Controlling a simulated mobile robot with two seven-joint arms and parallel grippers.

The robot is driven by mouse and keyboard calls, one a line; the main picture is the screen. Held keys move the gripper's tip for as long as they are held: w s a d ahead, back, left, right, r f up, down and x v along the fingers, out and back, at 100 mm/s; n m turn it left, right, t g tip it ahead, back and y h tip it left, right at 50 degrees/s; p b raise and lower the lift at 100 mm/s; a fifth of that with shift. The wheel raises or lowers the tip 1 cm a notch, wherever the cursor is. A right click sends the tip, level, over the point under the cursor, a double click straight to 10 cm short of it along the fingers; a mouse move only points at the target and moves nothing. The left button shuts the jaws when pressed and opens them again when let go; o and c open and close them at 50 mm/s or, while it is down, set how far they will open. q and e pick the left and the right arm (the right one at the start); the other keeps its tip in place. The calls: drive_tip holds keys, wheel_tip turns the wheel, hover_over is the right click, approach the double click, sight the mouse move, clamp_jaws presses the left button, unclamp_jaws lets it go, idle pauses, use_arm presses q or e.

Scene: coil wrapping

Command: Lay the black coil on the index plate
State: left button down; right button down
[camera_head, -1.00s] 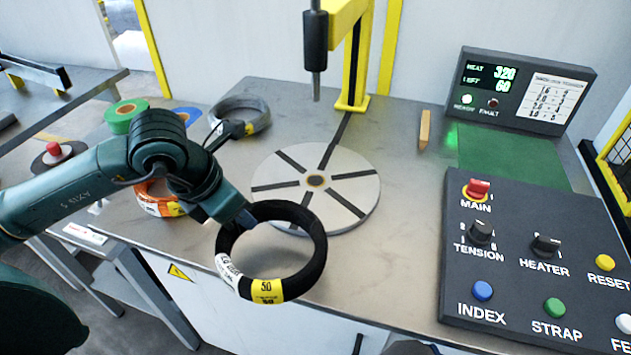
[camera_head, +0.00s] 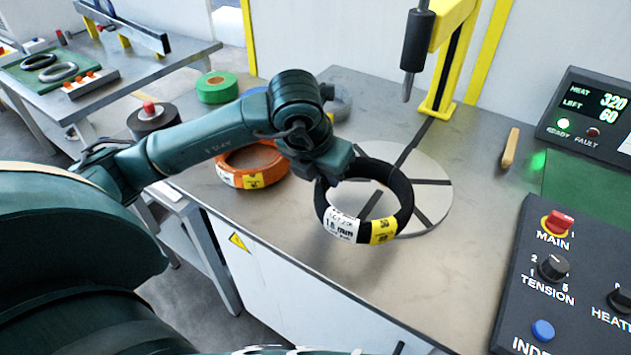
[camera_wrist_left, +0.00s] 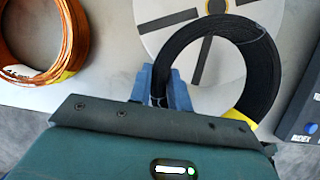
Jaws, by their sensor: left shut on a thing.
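The black coil (camera_head: 400,184), with a white label and a yellow label, is held by my left gripper (camera_head: 336,172) at its left side. It also shows in the left wrist view (camera_wrist_left: 258,62), where the blue fingers of my left gripper (camera_wrist_left: 165,92) are on its left edge. The index plate (camera_head: 436,172) is a pale grey disc with dark radial stripes, behind and partly hidden by the coil. In the head view the coil overlaps the plate's front left part. I cannot tell the height between them. My right gripper is not in view.
An orange coil (camera_head: 240,178) lies left of the plate, and a grey coil (camera_head: 341,105) is partly hidden behind my arm. A black post tool (camera_head: 415,50) hangs above the back of the plate. The control panel (camera_head: 585,290) stands at the right.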

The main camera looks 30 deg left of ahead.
use_arm(q)
drive_tip(key=w, duration=0.4)
drive_tip(key=w+p, duration=0.1)
drive_tip(key=w, duration=0.2)
drive_tip(key=w+p, duration=0.1)
drive_tip(key=w, duration=0.3)
drive_tip(key=shift+w+d+r, duration=0.25)
drive_tip(key=shift+w+d, duration=0.05)
drive_tip(key=shift+w, duration=0.4)
drive_tip(key=shift+f+p, duration=0.4)
drive_tip(key=shift+f, duration=1.4)
drive_tip(key=c, duration=1.6)
unclamp_jaws()
drive_tip(key=shift+s+f, duration=0.15)
drive_tip(key=shift+f, duration=0.05)
drive_tip(key=shift+c, duration=0.2)
drive_tip(key=o, duration=0.3)
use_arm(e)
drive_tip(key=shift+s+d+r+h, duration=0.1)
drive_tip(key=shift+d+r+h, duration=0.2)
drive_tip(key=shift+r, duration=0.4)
use_arm(q)
drive_tip(key=shift+o, duration=0.2)
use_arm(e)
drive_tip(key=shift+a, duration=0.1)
